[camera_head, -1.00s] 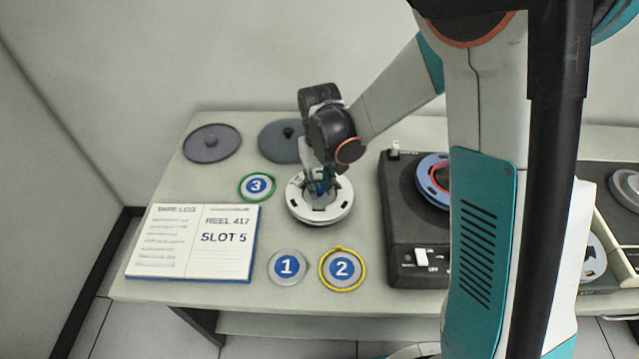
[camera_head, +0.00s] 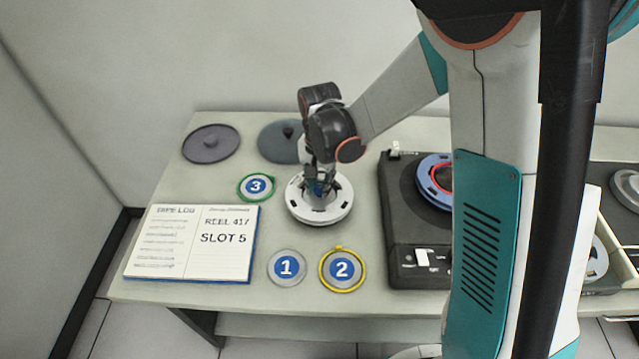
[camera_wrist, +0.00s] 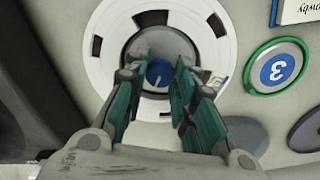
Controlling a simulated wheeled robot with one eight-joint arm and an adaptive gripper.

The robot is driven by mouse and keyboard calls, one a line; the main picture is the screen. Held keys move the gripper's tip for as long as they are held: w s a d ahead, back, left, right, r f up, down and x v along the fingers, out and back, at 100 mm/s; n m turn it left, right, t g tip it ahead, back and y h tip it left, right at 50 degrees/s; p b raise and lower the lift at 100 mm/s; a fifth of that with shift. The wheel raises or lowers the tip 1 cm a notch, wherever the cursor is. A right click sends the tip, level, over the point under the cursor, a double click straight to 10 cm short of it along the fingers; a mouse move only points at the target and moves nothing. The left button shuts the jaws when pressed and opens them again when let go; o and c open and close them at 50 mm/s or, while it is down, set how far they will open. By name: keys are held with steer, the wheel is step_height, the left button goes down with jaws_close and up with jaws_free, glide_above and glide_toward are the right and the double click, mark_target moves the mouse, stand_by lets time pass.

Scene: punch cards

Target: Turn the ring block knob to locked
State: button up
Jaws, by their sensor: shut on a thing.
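A round blue knob (camera_wrist: 158,73) with a white pointer line sits in the dark grey hub at the centre of a white slotted reel (camera_wrist: 103,58). In the head view the reel (camera_head: 337,210) lies on the table, and the knob is mostly hidden by the fingers. My gripper (camera_wrist: 157,82) points down over the hub, its teal-and-black fingers on both sides of the knob, shut on it. In the head view my gripper (camera_head: 320,184) is at the reel's centre. No lock marking is readable.
Discs numbered 3 (camera_head: 256,186), 1 (camera_head: 287,267) and 2 (camera_head: 342,268) lie around the reel. An open log book (camera_head: 225,260) is at left. Grey lids (camera_head: 211,143) lie behind. A dark tape machine (camera_head: 405,225) stands close to the right.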

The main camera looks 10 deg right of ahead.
mark_target(320, 188)
steer(key=shift+m, duration=0.3)
stand_by(0.4)
steer(key=o, duration=1.1)
step_height(320, 188, up, 12)
